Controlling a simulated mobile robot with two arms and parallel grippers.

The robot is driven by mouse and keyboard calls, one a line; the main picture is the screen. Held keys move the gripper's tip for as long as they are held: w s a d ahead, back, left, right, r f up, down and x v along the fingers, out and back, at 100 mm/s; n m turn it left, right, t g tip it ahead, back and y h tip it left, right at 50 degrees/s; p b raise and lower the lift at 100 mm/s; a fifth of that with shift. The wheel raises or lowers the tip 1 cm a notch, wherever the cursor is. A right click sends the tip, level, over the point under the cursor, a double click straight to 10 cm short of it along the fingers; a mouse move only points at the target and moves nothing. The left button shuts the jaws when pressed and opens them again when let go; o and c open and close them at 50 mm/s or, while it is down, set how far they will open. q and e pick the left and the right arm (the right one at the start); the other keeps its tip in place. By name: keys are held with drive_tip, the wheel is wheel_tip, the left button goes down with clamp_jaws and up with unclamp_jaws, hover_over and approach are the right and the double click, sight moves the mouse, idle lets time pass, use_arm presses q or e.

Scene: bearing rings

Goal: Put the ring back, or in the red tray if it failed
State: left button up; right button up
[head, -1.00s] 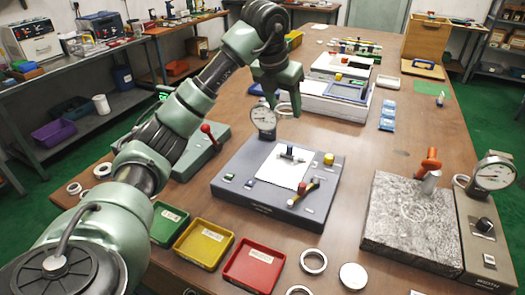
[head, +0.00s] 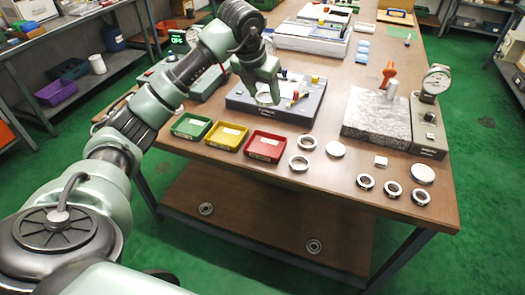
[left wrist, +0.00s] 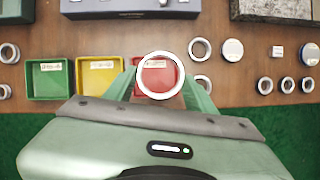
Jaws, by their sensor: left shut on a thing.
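My left gripper (head: 266,97) is shut on a steel bearing ring (left wrist: 160,54). In the left wrist view the ring sits between the fingers, with the red tray (left wrist: 170,78) seen through and below it. In the head view the arm partly hides the ring, and the gripper is over the grey gauge base (head: 312,112), behind the red tray (head: 266,146). The tray looks empty. Loose rings lie on the table right of the tray, such as one ring (head: 299,163) and another (head: 306,142). My right gripper is not in view.
A yellow tray (head: 226,136) and a green tray (head: 191,126) stand left of the red one. A granite block (head: 375,117) with a dial gauge (head: 435,80) stands at the right. Several rings and discs lie along the front right edge. Two rings lie on the lower shelf (head: 270,215).

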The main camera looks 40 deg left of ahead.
use_arm(q)
hover_over(266, 148)
drive_tip(key=s, duration=0.2)
wheel_tip(266, 148, down, 8)
drive_tip(key=f, duration=0.3)
drive_tip(key=f+p, duration=0.1)
drive_tip(key=f, duration=0.1)
drive_tip(key=shift+w+f, duration=0.25)
drive_tip(key=shift+f, duration=0.55)
wheel_tip(266, 148, down, 3)
drive_tip(key=shift+f+p, duration=0.2)
drive_tip(key=shift+p, duration=0.1)
drive_tip(key=shift+f, duration=0.1)
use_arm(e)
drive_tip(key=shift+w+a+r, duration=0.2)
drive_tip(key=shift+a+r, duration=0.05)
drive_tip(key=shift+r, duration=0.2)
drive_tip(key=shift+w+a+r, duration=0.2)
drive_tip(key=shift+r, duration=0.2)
use_arm(q)
drive_tip(key=shift+f, duration=0.1)
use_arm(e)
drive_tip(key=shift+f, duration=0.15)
use_arm(q)
drive_tip(key=o, duration=1.2)
drive_tip(key=shift+c, duration=0.2)
